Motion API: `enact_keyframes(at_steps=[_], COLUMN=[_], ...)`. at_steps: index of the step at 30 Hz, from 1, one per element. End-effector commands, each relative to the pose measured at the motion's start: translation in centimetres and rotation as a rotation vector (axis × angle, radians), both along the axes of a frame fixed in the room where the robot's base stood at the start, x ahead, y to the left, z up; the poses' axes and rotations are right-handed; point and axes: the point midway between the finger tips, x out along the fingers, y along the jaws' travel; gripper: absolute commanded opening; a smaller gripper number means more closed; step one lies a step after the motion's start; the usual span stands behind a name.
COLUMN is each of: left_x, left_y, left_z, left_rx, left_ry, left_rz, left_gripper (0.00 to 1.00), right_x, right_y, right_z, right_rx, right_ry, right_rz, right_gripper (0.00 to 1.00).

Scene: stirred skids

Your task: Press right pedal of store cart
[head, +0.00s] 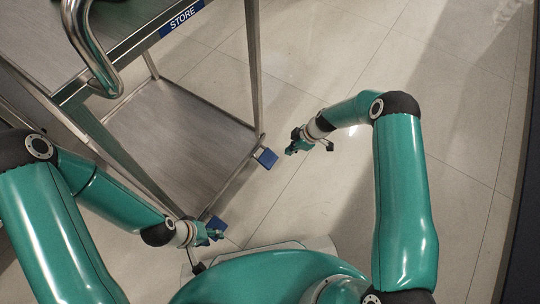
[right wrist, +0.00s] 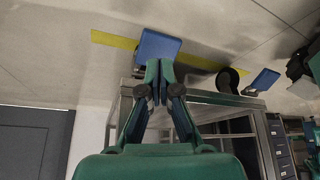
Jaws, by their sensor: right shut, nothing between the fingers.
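The store cart is a grey metal cart with a bare lower shelf (head: 180,125) and a blue STORE label (head: 181,19) on its upper edge. Its right pedal (head: 265,158) is a small blue block at the cart's lower corner. A second blue pedal (head: 215,225) sits at the nearer corner. My right gripper (head: 292,149) is shut and empty, just right of the right pedal with a small gap. In the right wrist view the shut fingertips (right wrist: 157,98) point at a blue pedal (right wrist: 158,47); contact cannot be told there. My left gripper (head: 217,236) is beside the nearer pedal; its fingers are too small to read.
A curved metal handle (head: 88,50) stands out from the cart at upper left. The pale tiled floor (head: 330,60) is open to the right of the cart. The right wrist view shows a yellow floor stripe (right wrist: 112,40) and a dark panel (right wrist: 35,143).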

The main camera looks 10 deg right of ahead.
Motion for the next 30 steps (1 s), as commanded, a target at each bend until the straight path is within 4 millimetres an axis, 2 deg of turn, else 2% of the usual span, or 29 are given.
enact_keyframes(at_steps=[3, 9, 28, 30], left_x=[0.0, 0.0, 0.0, 0.0], left_y=[0.0, 0.0, 0.0, 0.0], left_z=[0.0, 0.0, 0.0, 0.0], left_rx=[0.000, 0.000, 0.000, 0.000], left_ry=[0.000, 0.000, 0.000, 0.000], left_rz=[0.000, 0.000, 0.000, 0.000], left_gripper=[0.40, 0.40, 0.40, 0.40], right_x=[-0.3, -0.7, -0.7, -0.4], right_y=[-1.0, -2.0, -2.0, -1.7], right_z=[2.1, 4.1, 4.6, 5.2], right_rx=[-0.001, 0.000, 0.000, -0.003], right_ry=[-0.002, 0.000, 0.000, -0.010], right_rz=[-0.002, -0.002, 0.001, 0.008], right_gripper=[0.00, 0.00, 0.00, 0.00])
